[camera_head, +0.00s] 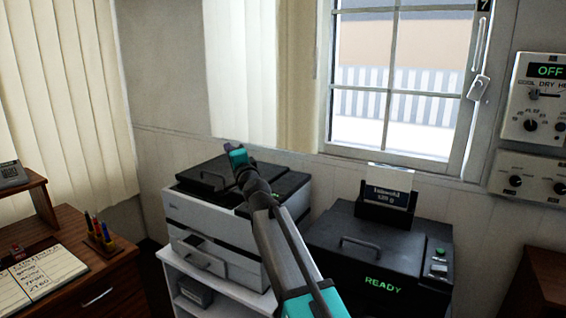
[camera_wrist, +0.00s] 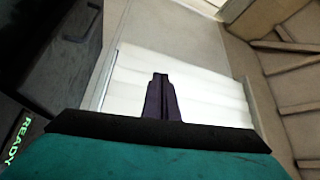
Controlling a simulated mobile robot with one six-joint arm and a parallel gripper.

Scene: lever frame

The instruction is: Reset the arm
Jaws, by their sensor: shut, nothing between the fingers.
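My arm rises from the bottom middle of the head view, with teal bands on its dark and grey links. My gripper (camera_head: 231,150) is at its far end, in front of the white and black printer, and looks small there. In the wrist view my gripper (camera_wrist: 160,80) shows as two dark fingers pressed together, with nothing between them. A pale ribbed surface lies behind the fingers. Whether the gripper touches anything in the head view is hard to tell, but it appears free.
A printer (camera_head: 215,250) stands on a white stand. A black machine (camera_head: 380,255) reading READY stands to its right. A wooden desk (camera_head: 110,275) with a pen holder (camera_head: 101,238) and open notebook (camera_head: 42,277) is at left. A window (camera_head: 400,80) and control panels (camera_head: 535,110) are behind.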

